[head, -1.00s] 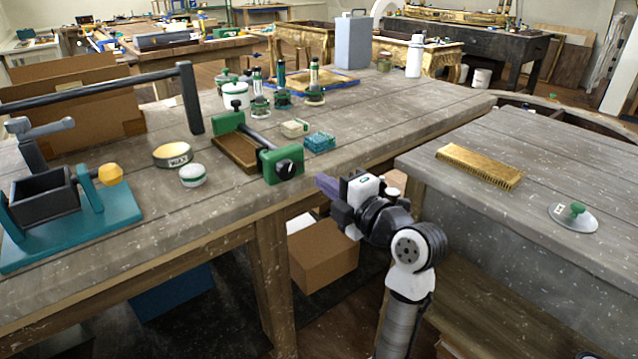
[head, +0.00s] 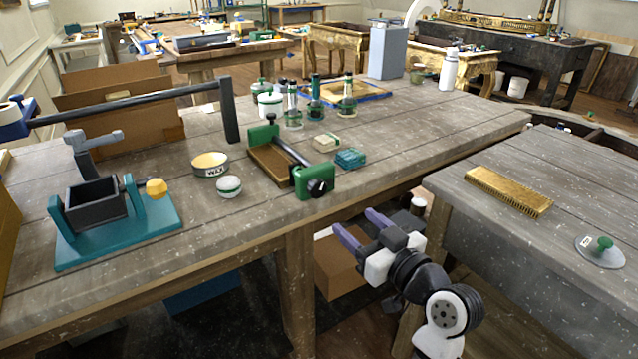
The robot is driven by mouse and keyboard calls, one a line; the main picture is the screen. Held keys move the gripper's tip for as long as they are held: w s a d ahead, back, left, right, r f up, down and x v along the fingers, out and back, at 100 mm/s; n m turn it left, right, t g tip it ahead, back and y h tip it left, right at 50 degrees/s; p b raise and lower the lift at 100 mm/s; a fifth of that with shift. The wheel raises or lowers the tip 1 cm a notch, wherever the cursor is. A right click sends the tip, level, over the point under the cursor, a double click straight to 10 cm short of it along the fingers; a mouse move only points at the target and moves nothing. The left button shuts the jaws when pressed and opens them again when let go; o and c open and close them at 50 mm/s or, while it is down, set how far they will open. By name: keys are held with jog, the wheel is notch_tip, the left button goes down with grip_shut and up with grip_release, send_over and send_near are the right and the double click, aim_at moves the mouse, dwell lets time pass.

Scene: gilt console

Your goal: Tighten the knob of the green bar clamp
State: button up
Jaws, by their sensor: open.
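The green bar clamp (head: 315,182) lies near the front edge of the wooden workbench, its bar running back to a second green jaw. A brown wooden piece (head: 272,165) sits beside the bar, between the jaws. My gripper (head: 358,227) is open and empty, with two purple fingers. It is in front of the bench edge, below and to the right of the knob, apart from it.
A brush (head: 508,190) lies on the right table.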

aim_at(319, 193)
jog(key=w+a+p, duration=0.1)
jog(key=w+a, duration=0.1)
jog(key=w, duration=0.1)
jog(key=w+a+m+p, duration=0.1)
jog(key=w+a, duration=0.2)
jog(key=w, duration=0.1)
jog(key=w+a+m+p, duration=0.1)
jog(key=w+a, duration=0.2)
jog(key=shift+w+p, duration=0.3)
jog(key=shift+p, duration=0.05)
jog(key=shift+c, duration=0.2)
jog(key=c, duration=1)
